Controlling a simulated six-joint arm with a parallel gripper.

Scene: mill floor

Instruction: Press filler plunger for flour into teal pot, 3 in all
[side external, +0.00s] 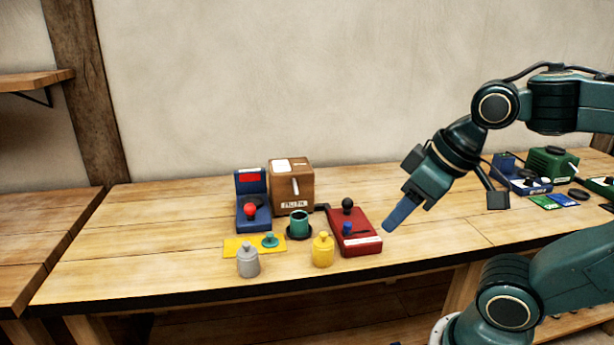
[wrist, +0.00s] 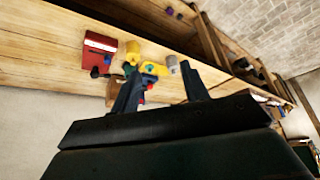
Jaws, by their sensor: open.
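The teal pot (side external: 299,222) stands upright and open on a dark round base in front of a brown box (side external: 291,180). The box has a pale lever or spout on its front and a label too small to read; it may be the flour filler. A red unit (side external: 361,240) with a black knob (side external: 347,206) and a blue knob stands to the right of the pot. I cannot tell which part is the plunger. My gripper (side external: 398,213) is open and empty, above the table to the right of the red unit. The pot's contents are hidden.
A blue unit (side external: 250,185) with a red knob stands left of the box. A teal lid (side external: 269,240) lies on a yellow mat (side external: 238,247). Grey (side external: 248,261) and yellow (side external: 322,250) lidded pots stand in front. A green machine (side external: 551,166) is far right.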

